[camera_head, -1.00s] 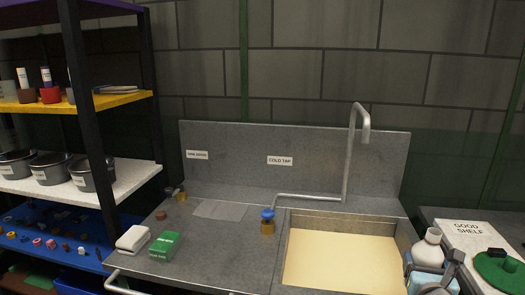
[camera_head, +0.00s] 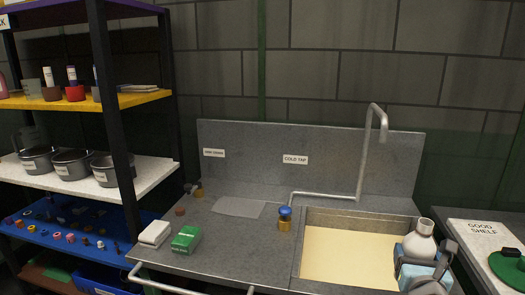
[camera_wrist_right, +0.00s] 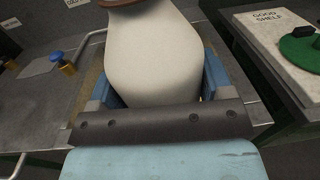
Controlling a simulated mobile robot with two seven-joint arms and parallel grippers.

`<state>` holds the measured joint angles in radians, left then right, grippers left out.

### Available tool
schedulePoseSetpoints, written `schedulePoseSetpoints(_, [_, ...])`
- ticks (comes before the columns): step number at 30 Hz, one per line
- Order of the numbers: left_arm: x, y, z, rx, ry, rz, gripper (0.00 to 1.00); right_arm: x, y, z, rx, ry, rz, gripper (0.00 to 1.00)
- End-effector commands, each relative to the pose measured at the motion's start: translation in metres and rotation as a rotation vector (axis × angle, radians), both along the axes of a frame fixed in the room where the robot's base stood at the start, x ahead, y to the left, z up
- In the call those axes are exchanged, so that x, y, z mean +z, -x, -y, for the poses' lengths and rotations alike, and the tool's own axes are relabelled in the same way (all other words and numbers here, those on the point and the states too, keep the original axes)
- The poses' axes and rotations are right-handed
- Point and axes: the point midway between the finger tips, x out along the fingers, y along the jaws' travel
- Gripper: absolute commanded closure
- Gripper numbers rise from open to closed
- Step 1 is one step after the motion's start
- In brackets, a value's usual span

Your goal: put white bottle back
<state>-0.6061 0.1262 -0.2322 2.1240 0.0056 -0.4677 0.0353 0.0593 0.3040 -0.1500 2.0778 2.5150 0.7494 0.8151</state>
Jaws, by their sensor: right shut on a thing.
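The white bottle (camera_head: 419,243) is upright in my right gripper (camera_head: 424,262) at the front right of the sink. In the right wrist view the bottle (camera_wrist_right: 152,55) fills the upper middle, with the blue fingers of the gripper (camera_wrist_right: 155,85) on both sides of it. The gripper is shut on the bottle. The bottle's base is hidden behind the gripper in the head view. My left gripper is in neither view.
A sink basin (camera_head: 350,262) has a tall tap (camera_head: 370,150). Left of it lie a green box (camera_head: 186,239) and a white block (camera_head: 155,233). A shelf rack (camera_head: 140,169) with pots stands at left. At right is a white board marked "GOOD SHELF" (camera_head: 478,240) with a green lid (camera_head: 510,268).

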Motion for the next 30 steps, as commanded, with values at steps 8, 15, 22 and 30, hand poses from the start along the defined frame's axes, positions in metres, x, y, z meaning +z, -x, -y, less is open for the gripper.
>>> schedulePoseSetpoints(8, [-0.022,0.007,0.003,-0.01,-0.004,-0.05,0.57,0.016,0.051,-0.074,0.192,0.005,0.003,0.53])
schedulePoseSetpoints(15, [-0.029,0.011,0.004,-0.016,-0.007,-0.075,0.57,0.023,0.085,-0.11,0.295,-0.006,-0.014,0.53])
schedulePoseSetpoints(22, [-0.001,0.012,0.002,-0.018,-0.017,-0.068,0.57,0.038,0.083,-0.107,0.285,-0.014,-0.007,0.53])
schedulePoseSetpoints(30, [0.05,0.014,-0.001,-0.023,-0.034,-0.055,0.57,0.064,0.088,-0.106,0.278,-0.018,0.001,0.53])
